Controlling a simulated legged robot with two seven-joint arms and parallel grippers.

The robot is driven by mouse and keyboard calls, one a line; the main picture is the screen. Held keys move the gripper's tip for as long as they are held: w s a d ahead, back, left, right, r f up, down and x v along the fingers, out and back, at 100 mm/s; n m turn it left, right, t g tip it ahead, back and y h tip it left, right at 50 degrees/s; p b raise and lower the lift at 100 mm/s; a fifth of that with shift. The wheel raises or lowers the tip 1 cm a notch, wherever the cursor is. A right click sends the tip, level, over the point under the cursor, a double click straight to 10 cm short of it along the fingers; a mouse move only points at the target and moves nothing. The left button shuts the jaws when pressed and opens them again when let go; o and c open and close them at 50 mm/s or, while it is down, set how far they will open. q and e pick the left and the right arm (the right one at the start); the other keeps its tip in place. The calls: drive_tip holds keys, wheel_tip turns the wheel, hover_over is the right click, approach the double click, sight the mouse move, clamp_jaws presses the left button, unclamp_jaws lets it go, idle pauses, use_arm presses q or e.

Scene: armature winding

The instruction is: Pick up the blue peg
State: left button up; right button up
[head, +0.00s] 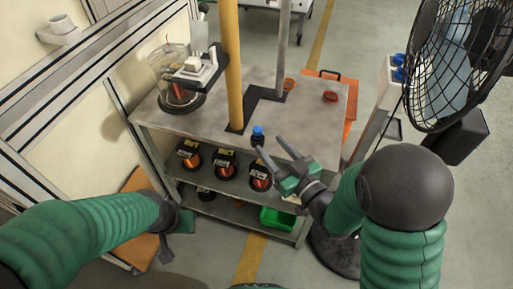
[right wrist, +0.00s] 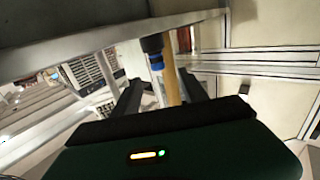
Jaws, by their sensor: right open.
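The blue peg (head: 258,132) stands upright near the front edge of the grey tabletop (head: 305,120), with a dark lower part. My right gripper (head: 269,146) is open and empty. Its fingertips are close to the peg, at the front edge of the table. In the right wrist view the peg (right wrist: 156,62) shows beyond the fingers, in line with the gap between them (right wrist: 160,88). That view looks upside down. My left arm reaches in low at the left, and its gripper (head: 178,218) is low beside the bench; its jaws are not clear.
A yellow post (head: 231,65) and a grey post (head: 282,45) rise from the table behind the peg. Several wire spools (head: 224,163) and a green bin (head: 277,218) sit on shelves below. A glass-domed device (head: 180,75) stands back left. A large fan (head: 450,65) is at the right.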

sight(260, 135)
drive_tip(key=shift+x, duration=1.1)
drive_tip(key=b+x, duration=0.1)
drive_tip(key=x, duration=0.2)
drive_tip(key=f+x, duration=0.1)
drive_tip(key=x, duration=0.2)
drive_tip(key=shift+w+d+f+b, duration=0.1)
drive_tip(key=shift+w+b, duration=0.05)
drive_tip(key=shift+b, duration=0.2)
use_arm(q)
drive_tip(key=x, duration=0.3)
drive_tip(key=shift+s+d+f, duration=0.1)
drive_tip(key=shift+s+f, duration=0.05)
drive_tip(key=shift+s, duration=0.2)
use_arm(e)
drive_tip(key=shift+c, duration=0.3)
drive_tip(key=shift+d, duration=0.1)
clamp_jaws()
